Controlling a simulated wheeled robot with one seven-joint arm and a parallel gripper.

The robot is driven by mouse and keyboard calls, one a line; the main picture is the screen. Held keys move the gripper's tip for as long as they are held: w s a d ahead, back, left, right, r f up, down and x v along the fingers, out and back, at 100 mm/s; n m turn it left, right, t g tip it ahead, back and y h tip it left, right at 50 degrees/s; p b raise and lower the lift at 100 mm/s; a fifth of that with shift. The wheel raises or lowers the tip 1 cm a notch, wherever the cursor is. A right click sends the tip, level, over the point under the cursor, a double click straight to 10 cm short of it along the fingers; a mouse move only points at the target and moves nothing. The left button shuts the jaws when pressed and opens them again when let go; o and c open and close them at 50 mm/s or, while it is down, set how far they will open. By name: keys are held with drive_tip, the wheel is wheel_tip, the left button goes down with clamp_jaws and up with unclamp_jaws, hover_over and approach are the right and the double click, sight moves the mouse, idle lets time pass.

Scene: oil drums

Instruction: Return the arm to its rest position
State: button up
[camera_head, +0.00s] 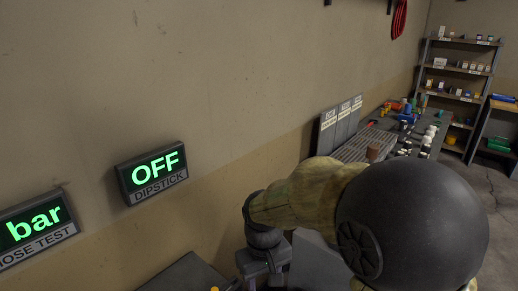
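My arm reaches across the lower right of the head view, with a large black round joint and a mottled yellow-green link. Its far end bends down at a dark wrist. My gripper (264,266) is below that wrist, near the bottom edge of the picture. Its fingertips are cut off or hidden, so I cannot tell whether it is open or shut, or whether it holds anything.
A wall display reading OFF, labelled DIPSTICK (153,172), and a HOSE TEST display (37,231) are at left. A cluttered workbench (384,124) runs along the wall behind my arm. A stocked shelf (460,67) stands farther back. Floor (490,185) shows at right.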

drive_tip(key=s+d+f+m+t, duration=0.1)
drive_tip(key=s+d+m, duration=0.1)
drive_tip(key=d, duration=0.5)
drive_tip(key=s+d+f+m+t, duration=0.1)
drive_tip(key=s+d+f+m, duration=0.1)
drive_tip(key=d, duration=0.5)
drive_tip(key=shift+s+d+f+m+t, duration=0.25)
drive_tip(key=shift+s+m+t, duration=0.2)
drive_tip(key=shift+m, duration=0.25)
idle(1.1)
